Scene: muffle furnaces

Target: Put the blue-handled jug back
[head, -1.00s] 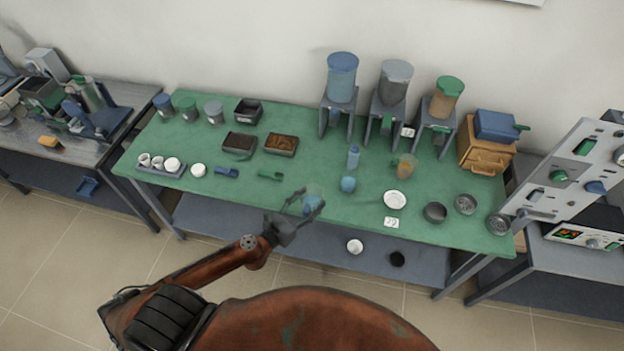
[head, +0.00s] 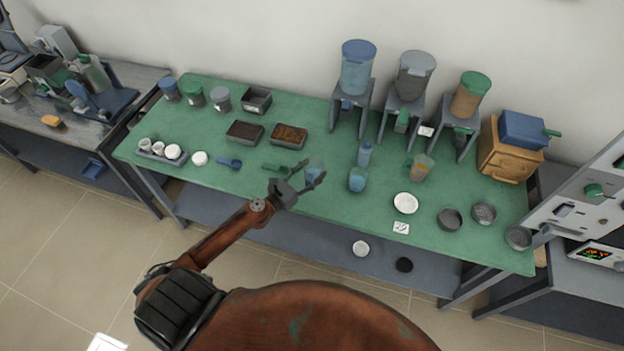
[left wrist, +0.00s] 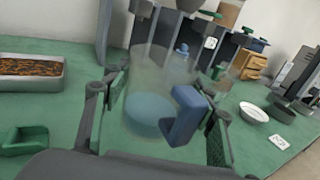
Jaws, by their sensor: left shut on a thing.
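The clear jug with a blue handle (left wrist: 186,115) is between the fingers of my left gripper (left wrist: 158,120), which is shut on it. Its bottom looks blue in the left wrist view. In the head view the jug (head: 315,171) shows at the front middle of the green bench, with my left gripper (head: 305,184) at its near side. The jug looks upright; I cannot tell whether its base touches the bench. A green-handled jug (head: 421,168) with tan contents stands further right. My right gripper is not in view.
Trays, including one with brown contents (head: 289,134), and hoppers on stands (head: 357,66) are behind. A white dish (head: 405,203) is right.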

